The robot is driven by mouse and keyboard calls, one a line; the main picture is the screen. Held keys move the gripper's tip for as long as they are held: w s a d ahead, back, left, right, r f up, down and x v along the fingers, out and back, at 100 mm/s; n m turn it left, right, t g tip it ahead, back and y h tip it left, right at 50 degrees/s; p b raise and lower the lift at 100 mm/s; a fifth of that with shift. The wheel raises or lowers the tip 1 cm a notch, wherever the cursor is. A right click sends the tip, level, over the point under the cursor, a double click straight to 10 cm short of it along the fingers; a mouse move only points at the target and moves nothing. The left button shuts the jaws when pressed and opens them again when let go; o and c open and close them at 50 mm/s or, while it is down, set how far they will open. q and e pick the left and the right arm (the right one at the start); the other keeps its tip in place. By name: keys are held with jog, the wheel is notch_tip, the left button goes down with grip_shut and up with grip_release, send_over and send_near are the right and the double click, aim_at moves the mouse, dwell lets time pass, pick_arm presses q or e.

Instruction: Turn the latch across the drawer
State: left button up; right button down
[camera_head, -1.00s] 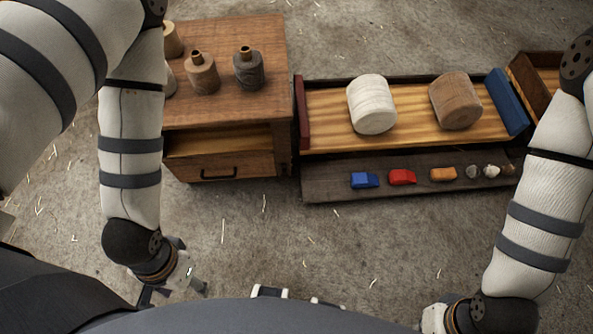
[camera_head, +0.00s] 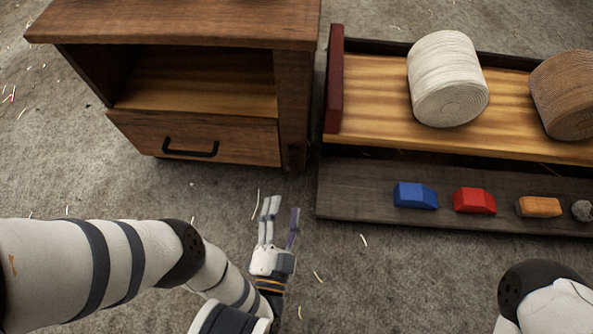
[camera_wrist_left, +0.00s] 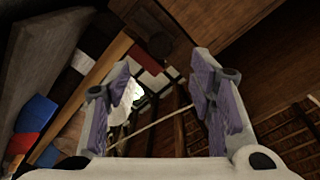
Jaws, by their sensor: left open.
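The drawer (camera_head: 230,143) is a brown wooden front with a black bar handle (camera_head: 190,151), low in a dark wooden cabinet (camera_head: 297,95). It looks closed. I cannot make out a latch across it in the head view. My left gripper (camera_head: 281,214) is open and empty, below and right of the drawer, with its fingers pointing up the picture. In the left wrist view its two fingers (camera_wrist_left: 158,98) stand apart with nothing between them. A wooden panel (camera_wrist_left: 245,85) and a small dark block (camera_wrist_left: 160,42) show beyond the fingers; I cannot tell whether the block is the latch. My right gripper is out of view.
Right of the cabinet stands a wooden rack with a dark red end board (camera_head: 334,80), a white rope spool (camera_head: 446,80) and a brown one (camera_head: 565,95). Its lower shelf (camera_head: 345,190) holds a blue block (camera_head: 415,195), a red block (camera_head: 474,200) and an orange block (camera_head: 539,207). Straw-strewn floor (camera_head: 120,195) is open before the cabinet.

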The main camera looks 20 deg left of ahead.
aim_at(290, 174)
pick_arm(q)
jog(key=b+x, duration=0.2)
jog(key=x, duration=0.8)
jog(key=shift+w+r, duration=0.1)
jog(key=shift+w, duration=0.25)
jog(key=c, duration=1.2)
